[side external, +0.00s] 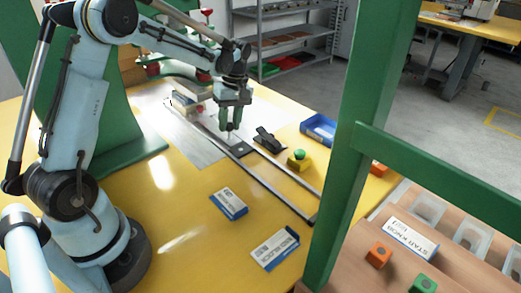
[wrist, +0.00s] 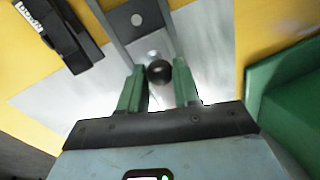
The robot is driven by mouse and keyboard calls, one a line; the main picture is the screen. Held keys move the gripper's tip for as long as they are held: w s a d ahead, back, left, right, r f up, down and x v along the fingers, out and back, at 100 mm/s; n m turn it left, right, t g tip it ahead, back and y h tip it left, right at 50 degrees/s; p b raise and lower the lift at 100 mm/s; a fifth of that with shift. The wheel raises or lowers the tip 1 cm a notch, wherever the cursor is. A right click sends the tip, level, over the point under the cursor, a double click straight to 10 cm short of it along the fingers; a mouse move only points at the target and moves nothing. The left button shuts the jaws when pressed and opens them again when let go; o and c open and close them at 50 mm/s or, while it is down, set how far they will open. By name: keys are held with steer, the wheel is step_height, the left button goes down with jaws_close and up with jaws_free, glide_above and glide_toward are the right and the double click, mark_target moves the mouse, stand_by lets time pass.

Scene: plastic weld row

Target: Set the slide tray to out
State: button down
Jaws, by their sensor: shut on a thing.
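The slide tray shows in the side external view as a small dark plate (side external: 241,149) between two long metal rails. My gripper (side external: 230,127) points down over the rails, beside this plate. In the wrist view, my gripper (wrist: 159,80) has its green fingers on both sides of a round black knob (wrist: 159,71) on a metal stem, and is shut on it. The knob is hidden behind the fingers in the side external view. A plate with a pale round spot (wrist: 137,19) lies just beyond the knob, between the rails.
Two labelled boxes (side external: 228,204) (side external: 274,250) lie in front. A green post (side external: 365,130) rises at right. The rails' near stretch looks clear.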

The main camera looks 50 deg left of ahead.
steer(key=d, duration=3)
steer(key=shift+s+d, duration=0.1)
steer(key=shift+d, duration=0.2)
steer(key=c, duration=0.8)
jaws_free()
steer(key=shift+a+r, duration=0.1)
step_height(320, 180, up, 12)
steer(key=w, duration=0.2)
steer(key=shift+w+d, duration=0.2)
steer(key=shift+d, duration=0.05)
